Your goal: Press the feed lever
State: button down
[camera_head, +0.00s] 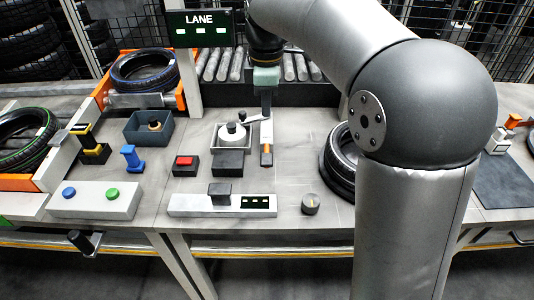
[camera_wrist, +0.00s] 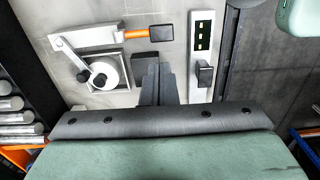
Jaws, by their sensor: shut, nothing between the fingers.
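The feed lever (camera_head: 266,150) appears to be the thin grey arm with an orange band and black grip beside the white round bowl (camera_head: 232,134). In the wrist view the lever (camera_wrist: 133,34) lies at the upper left, its black grip (camera_wrist: 162,33) pointing right. My gripper (camera_head: 265,110) is shut and empty, pointing down above the lever area in the head view. In the wrist view its dark fingertips (camera_wrist: 157,70) show below the lever grip, apart from it in the picture. The height gap between them cannot be told.
A white panel (camera_head: 180,203) with a black slider knob stands at the front. A red button (camera_head: 184,163), a blue post (camera_head: 132,158) and a grey bin (camera_head: 149,126) are left. A tyre (camera_head: 340,165) lies right, partly behind my arm. Rollers (camera_head: 227,65) run behind.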

aim_at(266, 158)
dwell(0.3)
notch_tip(266, 158, down, 14)
jog(key=shift+b, duration=0.4)
dwell(0.4)
